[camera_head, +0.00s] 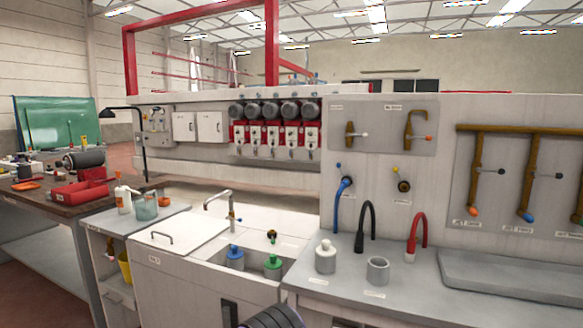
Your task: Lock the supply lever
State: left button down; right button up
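I cannot tell for sure which lever is the supply lever, as the labels are too small to read. On a grey wall panel (383,147), a brass valve with a thin pale lever tipped in red (357,134) is at the left. Further right, a brass pipe rack (520,129) carries several drop pipes with levers and coloured ends. Neither gripper shows in this view.
Below the panel, a grey counter (337,287) holds a white bottle (325,258), a grey cup (377,271) and blue, black and red (416,232) bent hoses. A white sink unit (190,257) with a tap stands left. A cluttered workbench (25,201) is far left.

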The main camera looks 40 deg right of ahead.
aim_at(338, 165)
jog(key=z, duration=0.1)
jog(key=i, duration=0.9)
jog(key=z, duration=1.25)
jog(key=i, duration=0.7)
jog(key=z, duration=0.75)
